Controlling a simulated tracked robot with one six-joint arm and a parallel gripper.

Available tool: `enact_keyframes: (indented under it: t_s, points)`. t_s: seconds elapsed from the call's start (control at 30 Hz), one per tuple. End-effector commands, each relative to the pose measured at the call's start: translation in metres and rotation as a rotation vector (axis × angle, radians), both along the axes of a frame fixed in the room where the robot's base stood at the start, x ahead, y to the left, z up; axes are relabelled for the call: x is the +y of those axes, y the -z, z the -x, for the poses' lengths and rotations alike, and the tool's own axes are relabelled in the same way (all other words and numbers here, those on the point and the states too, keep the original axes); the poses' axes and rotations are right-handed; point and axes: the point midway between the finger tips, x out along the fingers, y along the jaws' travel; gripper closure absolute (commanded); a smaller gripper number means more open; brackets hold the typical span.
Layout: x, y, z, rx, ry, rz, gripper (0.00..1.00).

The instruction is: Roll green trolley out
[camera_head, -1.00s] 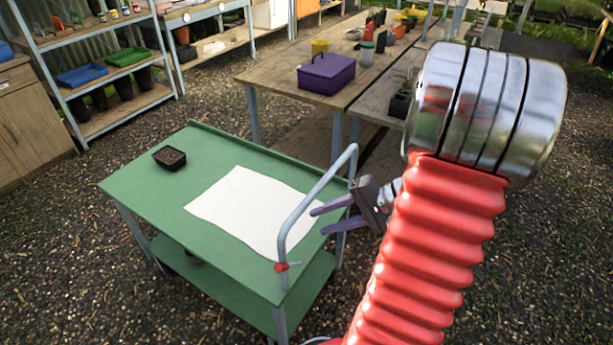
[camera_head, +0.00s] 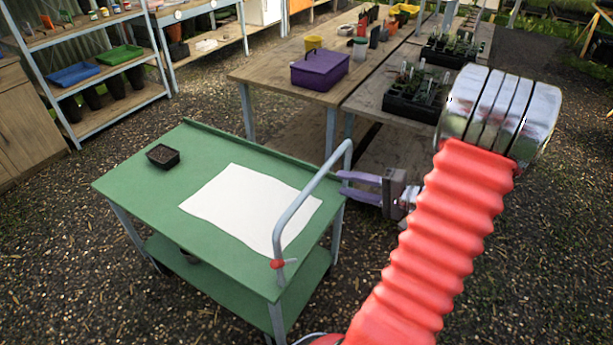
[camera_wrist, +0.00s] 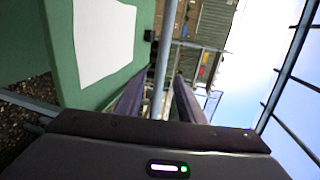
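The green trolley (camera_head: 150,195) stands on the gravel at the left of centre. Its grey tubular handle (camera_head: 302,202) rises at its right end, with a red clamp (camera_head: 277,264) near the lower end. My gripper (camera_head: 343,182) is level with the upper part of the handle, on its right side. Its purple fingers are apart, with the tips close to the bar. In the wrist view, the bar (camera_wrist: 165,45) runs between the lines of the open fingers (camera_wrist: 163,76). I cannot tell whether they touch it.
A white sheet (camera_head: 240,205) and a small dark tray (camera_head: 162,156) lie on the trolley top. A wooden table (camera_head: 270,75) with a purple box (camera_head: 320,70) stands behind. A plant tray (camera_head: 410,105) sits on the table beside it. Shelves line the left. Gravel is open at lower left and right.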

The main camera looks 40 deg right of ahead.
Motion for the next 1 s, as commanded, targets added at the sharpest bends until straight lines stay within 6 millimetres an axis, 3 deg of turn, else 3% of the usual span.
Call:
enact_keyframes:
  t_s: [1.0]
  points:
    - [0.042,0.025,-0.116,0.001,-0.001,0.000,0.65]
